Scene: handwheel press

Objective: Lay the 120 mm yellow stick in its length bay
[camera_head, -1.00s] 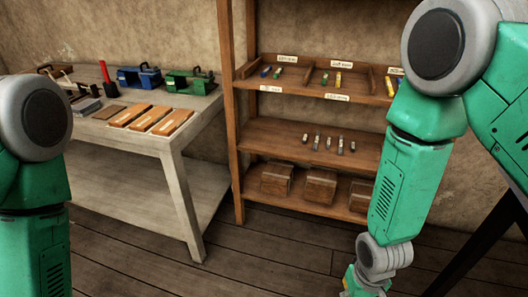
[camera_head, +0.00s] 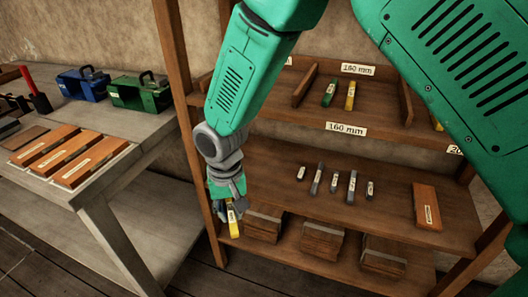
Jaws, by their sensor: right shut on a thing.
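My right gripper (camera_head: 231,205) points down in front of the left part of the shelf unit, near its left post. It is shut on a yellow stick (camera_head: 233,224), which hangs below the fingers with a pale label on it. The stick's length cannot be read. The upper shelf (camera_head: 385,105) has bays with dividers and length labels; one label (camera_head: 346,129) seems to read 160 mm. A green stick (camera_head: 329,93) and another yellow stick (camera_head: 351,95) lie in a bay there. My right arm hides the left bays. My left gripper is out of view.
The middle shelf (camera_head: 400,215) holds several small grey sticks (camera_head: 334,182) and an orange-brown block (camera_head: 427,206). Wooden boxes (camera_head: 323,240) stand on the bottom shelf. The workbench (camera_head: 160,135) at left carries orange blocks, a blue toolbox (camera_head: 83,83) and a green one (camera_head: 141,91).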

